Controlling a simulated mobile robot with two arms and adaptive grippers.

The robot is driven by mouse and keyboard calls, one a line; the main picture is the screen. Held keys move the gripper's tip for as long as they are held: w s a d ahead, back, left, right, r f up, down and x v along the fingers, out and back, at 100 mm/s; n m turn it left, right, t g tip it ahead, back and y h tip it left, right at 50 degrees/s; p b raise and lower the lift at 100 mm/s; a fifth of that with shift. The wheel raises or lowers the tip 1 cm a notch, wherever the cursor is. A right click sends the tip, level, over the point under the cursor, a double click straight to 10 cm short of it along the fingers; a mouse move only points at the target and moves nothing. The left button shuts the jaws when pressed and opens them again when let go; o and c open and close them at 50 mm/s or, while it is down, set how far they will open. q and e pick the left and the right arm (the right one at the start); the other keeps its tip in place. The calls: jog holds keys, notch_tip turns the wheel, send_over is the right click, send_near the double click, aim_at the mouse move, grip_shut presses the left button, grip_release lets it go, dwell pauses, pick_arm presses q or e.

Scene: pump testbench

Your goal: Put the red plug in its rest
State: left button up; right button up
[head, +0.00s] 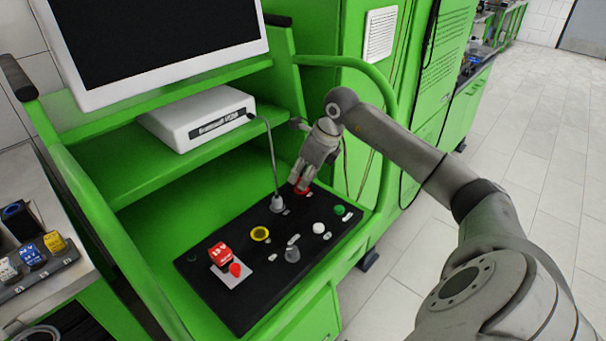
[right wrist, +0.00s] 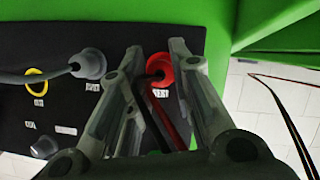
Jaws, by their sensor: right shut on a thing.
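My right gripper (head: 303,182) is at the far right corner of the black panel, its fingers pointing down. It is shut on the red plug (head: 301,190), which is mostly hidden by the fingers. In the right wrist view, the gripper (right wrist: 168,75) has a finger on each side of a red ring (right wrist: 160,66) on the panel. A thin dark and red length runs between the fingers. I cannot tell how deep the plug sits in the ring. A rack (head: 45,277) with blue, white and yellow pieces stands at the far left. My left gripper is out of view.
The black panel (head: 215,295) carries a yellow ring (head: 260,233), a grey plug with a cable (head: 277,204), a red box (head: 220,254), a red knob and several buttons. A white device (head: 200,120) sits on the shelf above. Green rails flank the bench.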

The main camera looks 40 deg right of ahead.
jog(key=shift+f+b, duration=0.5)
jog(key=shift+f, duration=0.2)
jog(key=o, duration=1.4)
jog(key=shift+c, duration=0.2)
jog(key=shift+r, duration=0.1)
jog(key=shift+r+p, duration=2.8)
jog(key=shift+r, duration=1.15)
